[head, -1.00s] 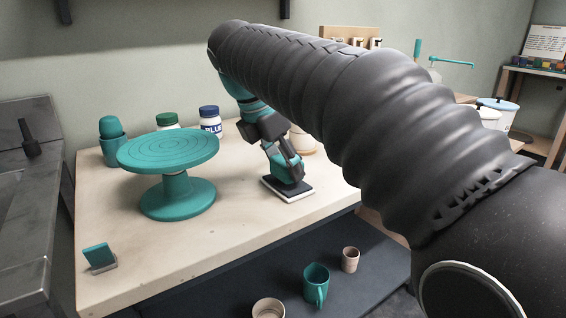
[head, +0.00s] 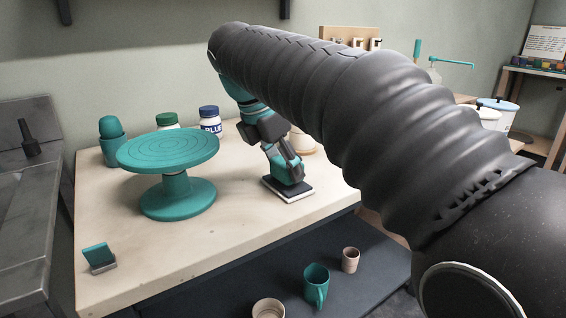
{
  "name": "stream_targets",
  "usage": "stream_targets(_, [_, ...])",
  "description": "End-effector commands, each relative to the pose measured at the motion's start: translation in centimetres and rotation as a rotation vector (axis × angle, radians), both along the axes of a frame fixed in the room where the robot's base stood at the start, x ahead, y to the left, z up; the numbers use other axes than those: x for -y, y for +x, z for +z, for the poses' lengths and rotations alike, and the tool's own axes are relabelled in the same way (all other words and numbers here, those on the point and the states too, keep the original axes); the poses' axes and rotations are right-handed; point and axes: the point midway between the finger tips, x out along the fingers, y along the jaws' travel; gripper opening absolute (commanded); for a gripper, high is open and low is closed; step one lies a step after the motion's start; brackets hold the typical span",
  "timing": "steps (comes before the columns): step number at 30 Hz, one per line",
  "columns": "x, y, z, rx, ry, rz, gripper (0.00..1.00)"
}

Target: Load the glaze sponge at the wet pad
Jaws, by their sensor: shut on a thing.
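My gripper (head: 289,172) is at the right part of the worktable, pointing down over the wet pad. The wet pad (head: 303,195) is a small flat dark square with a pale edge, lying on the tabletop. My gripper is shut on a teal block, seemingly the glaze sponge (head: 293,181), low over the pad. The sponge is small here and largely covered by the fingers. I cannot tell for sure whether it touches the pad.
A teal banding wheel (head: 170,150) stands left of my gripper. Jars (head: 210,122) and a teal cup (head: 115,150) are behind. A small teal piece in a holder (head: 100,258) is at front left. The front tabletop (head: 220,235) is clear. Mugs (head: 316,285) are on the lower shelf.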

Motion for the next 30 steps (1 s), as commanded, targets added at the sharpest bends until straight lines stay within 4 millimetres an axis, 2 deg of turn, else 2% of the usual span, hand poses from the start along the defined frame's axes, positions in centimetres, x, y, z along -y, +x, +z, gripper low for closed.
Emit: stream_targets(30, [0.00,0.00,-0.69,0.000,0.000,0.000,0.36])
